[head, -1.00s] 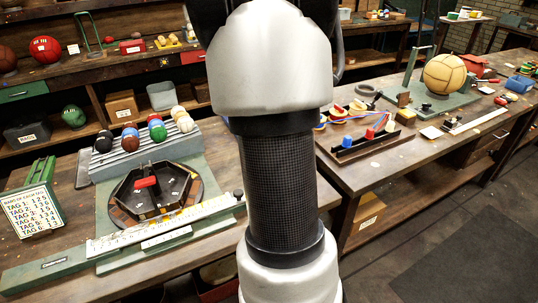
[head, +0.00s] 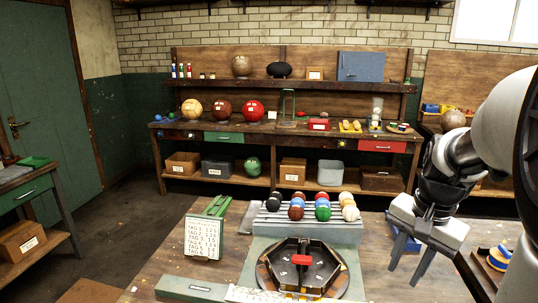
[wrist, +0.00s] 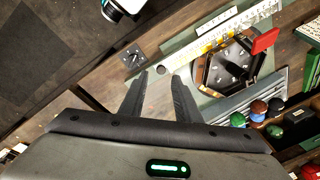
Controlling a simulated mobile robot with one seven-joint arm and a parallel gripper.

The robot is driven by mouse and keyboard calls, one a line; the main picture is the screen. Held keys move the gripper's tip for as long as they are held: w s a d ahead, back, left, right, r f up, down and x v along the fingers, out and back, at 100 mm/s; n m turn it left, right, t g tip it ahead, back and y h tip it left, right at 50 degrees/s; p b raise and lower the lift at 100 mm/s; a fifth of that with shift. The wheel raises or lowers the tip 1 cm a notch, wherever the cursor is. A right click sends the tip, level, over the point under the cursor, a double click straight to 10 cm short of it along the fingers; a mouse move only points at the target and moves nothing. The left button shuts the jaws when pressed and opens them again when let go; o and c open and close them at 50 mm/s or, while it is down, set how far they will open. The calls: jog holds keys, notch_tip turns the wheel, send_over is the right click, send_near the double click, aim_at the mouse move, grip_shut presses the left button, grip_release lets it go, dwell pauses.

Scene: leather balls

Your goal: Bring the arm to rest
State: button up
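My gripper (head: 408,268) is at the right of the head view, above the bench, with its two fingers apart and pointing down. Nothing is between the fingers. My arm comes in from the right edge of the head view.
A back workbench (head: 200,126) carries larger balls. Floor at left is open.

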jog(key=s+a+r+n+t+p, duration=0.1)
jog(key=s+a+r+n+t, duration=0.1)
jog(key=s+a+r+n, duration=0.3)
jog(key=s+a+r+n+t+p, duration=0.2)
jog(key=s+a+r+n, duration=0.2)
jog(key=a, duration=0.9)
jog(key=shift+s+r+n, duration=0.35)
jog(key=shift+n, duration=0.65)
